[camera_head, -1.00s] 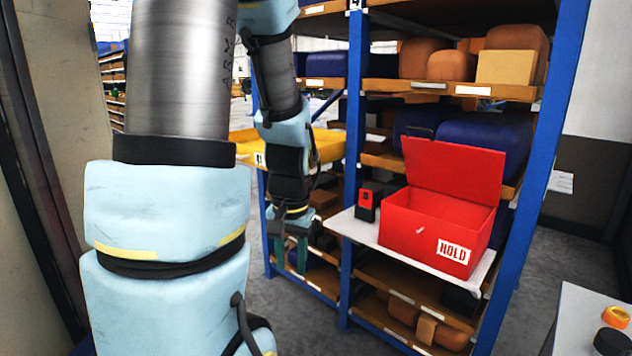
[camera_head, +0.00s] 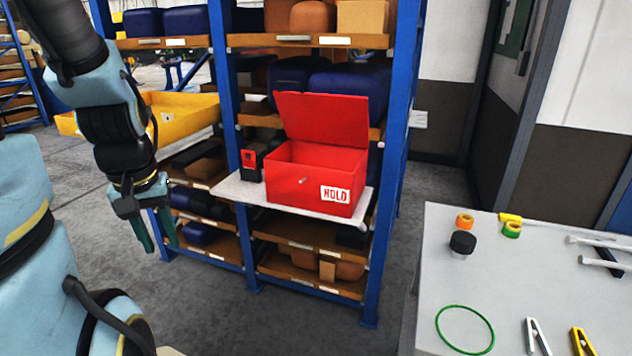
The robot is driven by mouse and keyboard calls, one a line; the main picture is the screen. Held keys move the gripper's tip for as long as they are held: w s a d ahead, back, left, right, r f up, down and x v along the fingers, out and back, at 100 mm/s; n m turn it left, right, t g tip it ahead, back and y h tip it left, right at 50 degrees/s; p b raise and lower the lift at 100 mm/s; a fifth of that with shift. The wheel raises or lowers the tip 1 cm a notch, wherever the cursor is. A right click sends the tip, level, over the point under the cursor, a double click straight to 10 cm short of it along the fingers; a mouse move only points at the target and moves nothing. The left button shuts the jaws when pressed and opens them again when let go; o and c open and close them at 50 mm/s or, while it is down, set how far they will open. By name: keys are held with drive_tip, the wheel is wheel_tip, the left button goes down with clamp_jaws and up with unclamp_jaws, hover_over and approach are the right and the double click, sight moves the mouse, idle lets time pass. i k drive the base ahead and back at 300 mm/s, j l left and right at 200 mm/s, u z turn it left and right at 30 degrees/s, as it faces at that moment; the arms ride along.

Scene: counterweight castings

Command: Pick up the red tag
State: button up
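No separate red tag can be picked out with certainty. A small black holder with a red face (camera_head: 249,160) stands on a pale shelf board (camera_head: 228,190); whether the red part is a tag is too small to tell. Right beside it, a red box (camera_head: 288,185) with its lid raised bears a white HOLD label (camera_head: 335,194). The inside of the box is mostly hidden. My gripper (camera_head: 160,246) hangs at the left, pointing down, in front of the rack and well apart from the holder. Its green fingers are spread with nothing between them.
A blue-posted rack (camera_head: 227,100) holds brown and dark blue castings. A yellow tray (camera_head: 185,112) is behind my arm. At right, a grey table (camera_head: 440,240) carries tape rolls, a black cylinder (camera_head: 462,242), a green ring (camera_head: 465,329) and clamps. Floor between rack and table is clear.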

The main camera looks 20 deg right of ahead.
sight(248, 164)
drive_tip(key=i+j, duration=0.1)
drive_tip(key=i, duration=0.8)
drive_tip(key=i+j, duration=0.1)
drive_tip(key=i, duration=0.75)
